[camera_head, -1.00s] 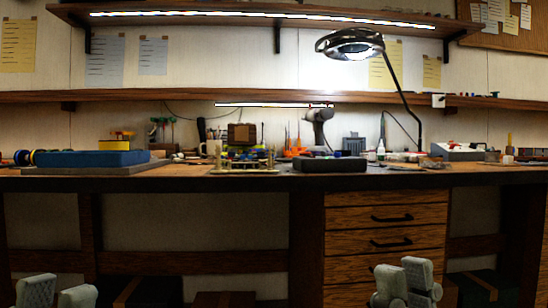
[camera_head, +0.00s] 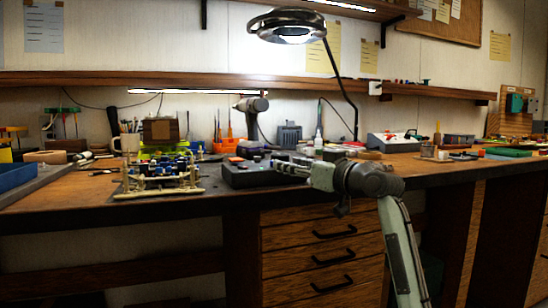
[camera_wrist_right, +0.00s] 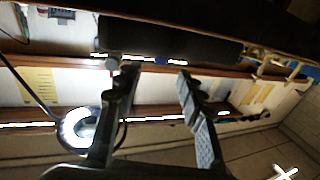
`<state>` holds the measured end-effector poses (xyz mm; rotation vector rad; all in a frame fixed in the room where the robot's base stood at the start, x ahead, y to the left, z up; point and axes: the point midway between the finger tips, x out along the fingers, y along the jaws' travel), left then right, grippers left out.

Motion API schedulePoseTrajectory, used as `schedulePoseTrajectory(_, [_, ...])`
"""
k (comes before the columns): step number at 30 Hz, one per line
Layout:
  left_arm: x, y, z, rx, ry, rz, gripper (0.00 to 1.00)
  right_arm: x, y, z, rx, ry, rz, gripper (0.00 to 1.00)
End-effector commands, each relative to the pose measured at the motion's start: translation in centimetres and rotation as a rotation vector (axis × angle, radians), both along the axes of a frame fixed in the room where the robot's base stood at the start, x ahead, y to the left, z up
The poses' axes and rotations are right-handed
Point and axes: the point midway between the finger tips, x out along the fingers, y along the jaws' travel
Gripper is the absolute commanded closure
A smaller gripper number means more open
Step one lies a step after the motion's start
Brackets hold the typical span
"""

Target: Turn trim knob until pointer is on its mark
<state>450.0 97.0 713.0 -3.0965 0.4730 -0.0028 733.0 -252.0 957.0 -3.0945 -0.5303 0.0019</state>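A dark box (camera_head: 240,178) stands near the bench's front edge, right of the open car chassis (camera_head: 160,180). Small pieces sit on its top. In the right wrist view the box (camera_wrist_right: 170,42) appears upside down, with a grey knob-like piece (camera_wrist_right: 113,62) and a blue piece (camera_wrist_right: 160,61) on it. I cannot tell which is the trim knob; no pointer or mark can be made out. My right gripper (camera_head: 288,168) reaches left to the box's right end in the head view. In the wrist view its fingers (camera_wrist_right: 156,74) are apart with nothing held between them. My left gripper is out of view.
A magnifier lamp (camera_head: 292,26) overhangs the bench (camera_head: 90,195). A drill (camera_head: 250,115), an orange bin (camera_head: 226,146) and a white bottle (camera_head: 318,142) stand behind the box. A grey-white sloped box (camera_head: 392,142) stands to the right. Bare bench lies left of the chassis.

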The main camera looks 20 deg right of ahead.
Motion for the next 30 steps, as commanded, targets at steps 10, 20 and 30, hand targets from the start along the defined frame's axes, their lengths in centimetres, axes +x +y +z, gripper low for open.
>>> schedulePoseTrajectory(10, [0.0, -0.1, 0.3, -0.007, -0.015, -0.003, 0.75, 5.1, 1.9, -0.1, 0.001, 0.0, 0.0, 0.61])
schedulePoseTrajectory(20, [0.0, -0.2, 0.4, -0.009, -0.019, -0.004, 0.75, 6.5, 2.4, -0.1, -0.002, -0.001, -0.001, 0.61])
schedulePoseTrajectory(30, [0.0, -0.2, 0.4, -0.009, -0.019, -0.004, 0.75, 6.5, 2.4, -0.1, -0.002, -0.001, -0.001, 0.88])
